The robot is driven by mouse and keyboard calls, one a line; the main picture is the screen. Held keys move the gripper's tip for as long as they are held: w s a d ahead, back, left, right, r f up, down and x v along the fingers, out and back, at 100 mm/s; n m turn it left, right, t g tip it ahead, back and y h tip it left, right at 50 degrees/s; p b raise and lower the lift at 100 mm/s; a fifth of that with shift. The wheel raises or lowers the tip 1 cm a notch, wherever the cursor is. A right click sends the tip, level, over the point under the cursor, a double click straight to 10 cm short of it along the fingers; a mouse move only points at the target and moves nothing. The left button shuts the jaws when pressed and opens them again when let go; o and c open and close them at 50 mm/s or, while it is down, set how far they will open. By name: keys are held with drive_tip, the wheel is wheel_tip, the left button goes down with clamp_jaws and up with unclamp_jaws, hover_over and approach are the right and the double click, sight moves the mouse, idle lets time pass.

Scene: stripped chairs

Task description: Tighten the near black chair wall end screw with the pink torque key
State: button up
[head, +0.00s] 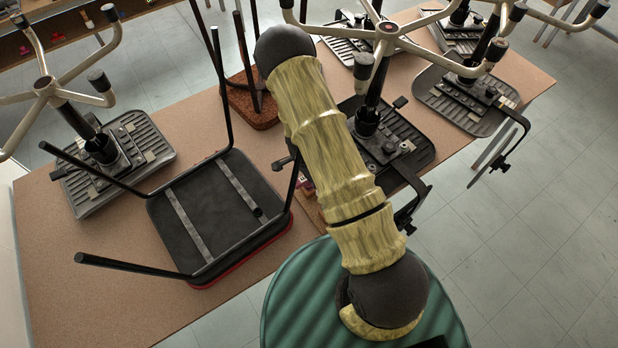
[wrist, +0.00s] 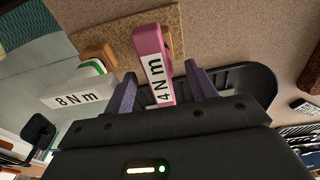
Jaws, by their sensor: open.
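The pink torque key (wrist: 152,55), labelled 4 N m, stands out between the two purple fingers of my gripper (wrist: 160,71) in the wrist view. The fingers are open, one on each side of it, with a visible gap at least on the left. In the head view my own arm hides the gripper and the key. Upturned black chairs lie on the table; one with a ribbed underside (head: 415,150) is just right of my arm. I cannot tell which one is the near black chair, and no wall end screw can be made out.
A white and green key (wrist: 80,95) labelled 8 N m lies left of the pink one. A wooden block (wrist: 98,52) is beside it. A flat black seat with upright legs (head: 215,215) lies left of my arm. The brown table's near left part (head: 90,290) is clear.

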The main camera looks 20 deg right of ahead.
drive_tip(key=shift+d+f+p, duration=0.15)
drive_tip(key=shift+f+p, duration=0.25)
drive_tip(key=shift+f, duration=0.95)
drive_tip(key=c, duration=1.2)
drive_tip(key=shift+r, duration=0.1)
wheel_tip(320, 180, up, 10)
drive_tip(key=b, duration=0.3)
